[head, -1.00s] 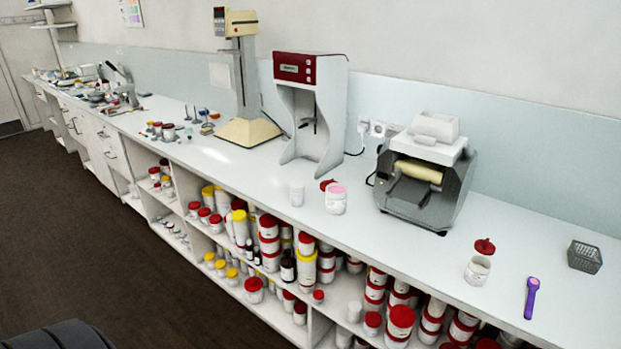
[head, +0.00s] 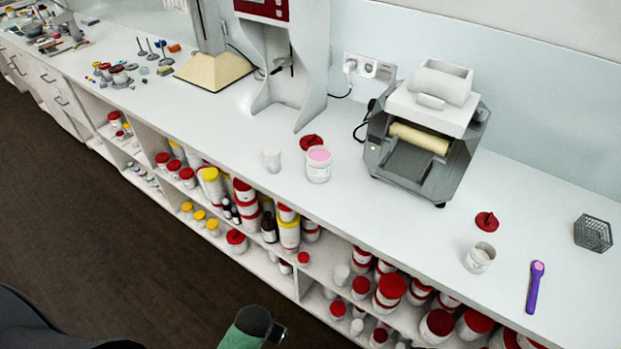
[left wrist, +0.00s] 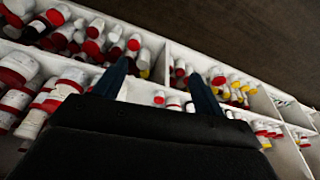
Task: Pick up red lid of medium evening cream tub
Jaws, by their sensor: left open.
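One red lid (head: 311,142) lies on the white bench just behind a white tub with pink contents (head: 319,165). Another red lid (head: 487,221) lies farther right, behind a smaller open white tub (head: 480,258). I cannot read the labels, so I cannot tell which is the medium evening cream tub. My left gripper (left wrist: 158,82) shows in the left wrist view, with its two dark fingers apart and nothing between them, facing the shelves below the bench. My right gripper is not in view.
A small white cup (head: 272,158) stands left of the pink tub. A grey roller mill (head: 425,135), a purple tool (head: 535,287) and a wire basket (head: 593,233) are on the bench. Shelves below hold many tubs. The bench between the two tubs is clear.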

